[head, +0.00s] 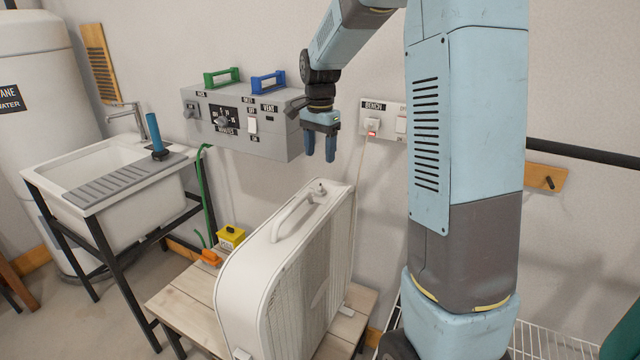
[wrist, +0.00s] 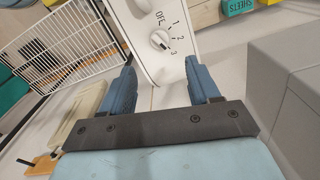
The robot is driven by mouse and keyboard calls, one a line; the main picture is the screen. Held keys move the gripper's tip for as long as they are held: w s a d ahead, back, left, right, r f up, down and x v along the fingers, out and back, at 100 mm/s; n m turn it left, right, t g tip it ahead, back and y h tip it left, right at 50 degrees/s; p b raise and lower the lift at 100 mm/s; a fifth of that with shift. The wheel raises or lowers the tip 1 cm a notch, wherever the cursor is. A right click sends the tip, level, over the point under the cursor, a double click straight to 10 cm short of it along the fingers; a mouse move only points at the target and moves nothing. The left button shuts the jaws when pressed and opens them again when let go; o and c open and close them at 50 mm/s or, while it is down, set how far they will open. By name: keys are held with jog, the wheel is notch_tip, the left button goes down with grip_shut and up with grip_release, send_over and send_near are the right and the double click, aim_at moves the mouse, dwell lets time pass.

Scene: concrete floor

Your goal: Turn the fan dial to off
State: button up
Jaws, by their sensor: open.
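A white box fan (head: 285,265) stands upright on a slatted wooden bench, its handle on top. Its small dial (head: 320,187) is on the top face, near the wall-side end. In the wrist view the round white dial (wrist: 159,39) has OFF, 1, 2 and 3 marked around it. Its dark mark appears to point towards 3. My gripper (head: 320,153) is open and empty, fingers pointing down, above the dial's end of the fan and apart from it. In the wrist view the dial shows beyond the gap between the fingertips (wrist: 159,68). Nothing hides the dial.
A grey control box (head: 290,140) with switches and green and blue handles is on the wall, left of my gripper. A BENCH switch panel (head: 375,118) is behind it. A sink (head: 95,180) stands at left. A yellow box (head: 230,236) sits beside the fan.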

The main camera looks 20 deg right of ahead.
aim_at(320, 186)
notch_tip(320, 186, down, 10)
jog(key=shift+f, duration=0.15)
dwell(0.3)
jog(key=shift+c, duration=0.3)
jog(key=c, duration=1)
